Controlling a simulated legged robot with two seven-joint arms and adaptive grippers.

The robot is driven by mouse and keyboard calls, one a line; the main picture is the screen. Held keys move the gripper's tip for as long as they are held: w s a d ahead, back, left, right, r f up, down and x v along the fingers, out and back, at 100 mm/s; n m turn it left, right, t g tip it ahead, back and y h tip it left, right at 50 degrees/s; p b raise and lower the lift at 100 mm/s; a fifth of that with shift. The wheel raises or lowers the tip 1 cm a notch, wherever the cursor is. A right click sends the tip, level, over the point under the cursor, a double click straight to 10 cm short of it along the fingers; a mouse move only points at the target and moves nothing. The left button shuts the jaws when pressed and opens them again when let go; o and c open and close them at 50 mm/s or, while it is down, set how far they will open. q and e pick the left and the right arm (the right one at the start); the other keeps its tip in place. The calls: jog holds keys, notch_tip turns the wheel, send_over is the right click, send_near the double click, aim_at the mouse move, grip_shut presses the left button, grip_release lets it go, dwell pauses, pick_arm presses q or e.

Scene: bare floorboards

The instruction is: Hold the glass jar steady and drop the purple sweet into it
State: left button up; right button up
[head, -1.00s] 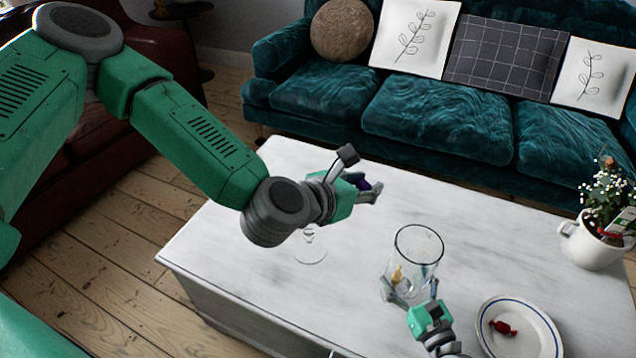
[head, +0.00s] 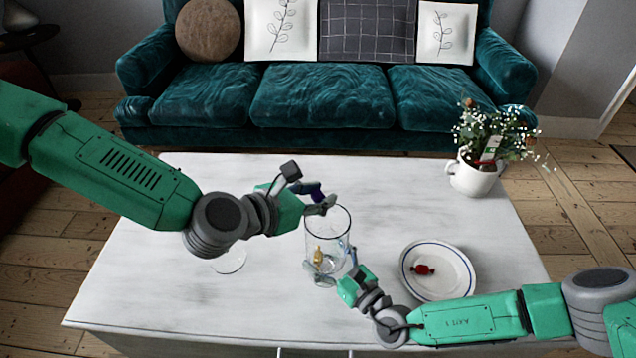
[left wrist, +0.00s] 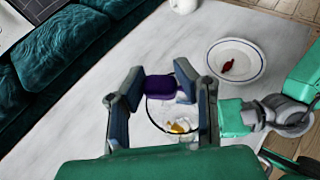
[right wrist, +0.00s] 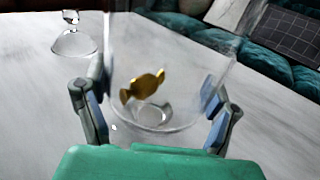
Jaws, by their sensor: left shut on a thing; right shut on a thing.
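The glass jar (head: 329,229) stands upright on the white table with a gold-wrapped sweet (right wrist: 143,86) inside it. My right gripper (head: 331,262) is shut around the lower part of the jar, one finger on each side, as the right wrist view (right wrist: 160,112) shows. My left gripper (head: 320,203) is shut on the purple sweet (head: 317,194) and holds it above the jar, near the left side of its rim. In the left wrist view the purple sweet (left wrist: 160,88) sits between the fingertips and overlaps the far part of the jar's rim.
A white plate (head: 456,262) with a red sweet (head: 423,269) lies right of the jar. A white mug of flowers (head: 477,178) stands at the back right. A clear glass thing with a round foot (head: 230,262) stands left, partly hidden by my left arm. A teal sofa (head: 318,97) is behind.

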pick_arm(q)
jog(key=shift+f, duration=0.25)
jog(key=o, duration=0.8)
jog(key=shift+o, duration=0.2)
jog(key=v, duration=1.2)
jog(key=shift+f, duration=0.15)
